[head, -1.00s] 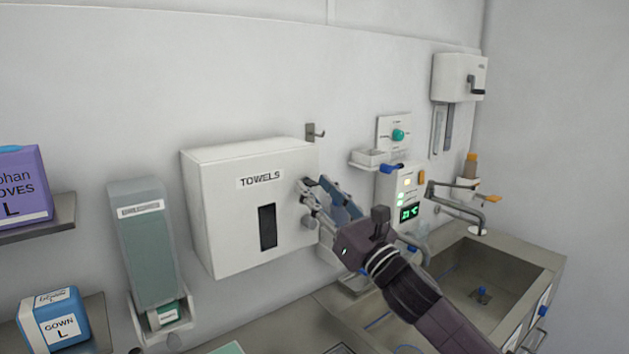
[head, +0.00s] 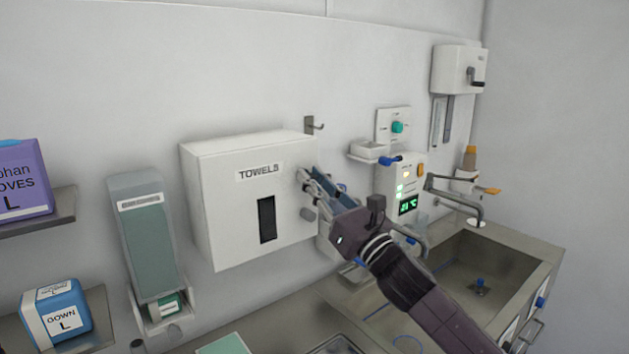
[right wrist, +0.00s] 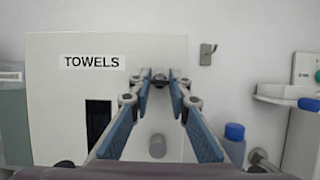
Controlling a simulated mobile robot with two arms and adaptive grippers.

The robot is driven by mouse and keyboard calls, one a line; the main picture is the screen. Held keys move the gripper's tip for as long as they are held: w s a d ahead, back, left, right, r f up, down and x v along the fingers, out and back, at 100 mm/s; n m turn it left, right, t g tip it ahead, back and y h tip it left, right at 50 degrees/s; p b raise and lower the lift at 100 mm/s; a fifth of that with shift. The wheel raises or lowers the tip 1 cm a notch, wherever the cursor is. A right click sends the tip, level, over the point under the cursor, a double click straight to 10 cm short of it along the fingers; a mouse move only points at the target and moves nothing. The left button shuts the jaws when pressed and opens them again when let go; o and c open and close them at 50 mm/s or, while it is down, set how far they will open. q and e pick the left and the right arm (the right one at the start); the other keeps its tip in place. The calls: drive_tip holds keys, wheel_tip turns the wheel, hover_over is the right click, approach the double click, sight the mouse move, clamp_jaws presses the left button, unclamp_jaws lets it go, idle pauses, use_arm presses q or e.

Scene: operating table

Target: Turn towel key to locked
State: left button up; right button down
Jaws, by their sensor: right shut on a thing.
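The white towel dispenser (head: 222,205) hangs on the wall, labelled TOWELS, with a dark slot in its front. It also shows in the right wrist view (right wrist: 60,120). My right gripper (head: 304,178) reaches its right front edge, level with the label. In the right wrist view my right gripper (right wrist: 160,78) has its fingertips closed on a small dark key (right wrist: 159,76) on the dispenser's front. The fingers hide most of it, so its turned position cannot be read. A grey round knob (right wrist: 157,145) sits below the key, apart from the fingers. My left gripper is out of view.
A wall hook (head: 314,125) is above the dispenser's right end. A green-fronted dispenser (head: 147,240) hangs left. A control panel (head: 402,185), tap and sink (head: 480,265) are right. A blue-capped bottle (right wrist: 234,140) stands right of the fingers.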

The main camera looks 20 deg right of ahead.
drive_tip(key=shift+m, duration=0.3)
drive_tip(key=m+h, duration=0.1)
drive_tip(key=m, duration=0.1)
drive_tip(key=m+h+p, duration=0.1)
drive_tip(key=m+h, duration=0.1)
drive_tip(key=m, duration=0.1)
drive_tip(key=shift+r+t, duration=0.15)
drive_tip(key=shift+t, duration=0.25)
drive_tip(key=m+h+p, duration=0.2)
drive_tip(key=m+p, duration=0.1)
drive_tip(key=m, duration=0.2)
drive_tip(key=shift+a+r, duration=0.1)
drive_tip(key=shift+r, duration=0.05)
drive_tip(key=m+g+h+p, duration=0.1)
drive_tip(key=m+p, duration=0.1)
drive_tip(key=m, duration=0.1)
drive_tip(key=m+g+h+p, duration=0.1)
drive_tip(key=m+p, duration=0.2)
drive_tip(key=m+h+p, duration=0.1)
drive_tip(key=m+p, duration=0.2)
drive_tip(key=shift+r+g, duration=0.15)
drive_tip(key=shift+g, duration=0.25)
drive_tip(key=shift+f+m+g+h+p, duration=0.15)
drive_tip(key=shift+m+g+p, duration=0.1)
drive_tip(key=shift+m+p, duration=0.55)
drive_tip(key=shift+f+m+g+h+p, duration=0.15)
drive_tip(key=shift+m+g+p, duration=0.1)
drive_tip(key=shift+m+p, duration=0.5)
drive_tip(key=c, duration=1.8)
unclamp_jaws()
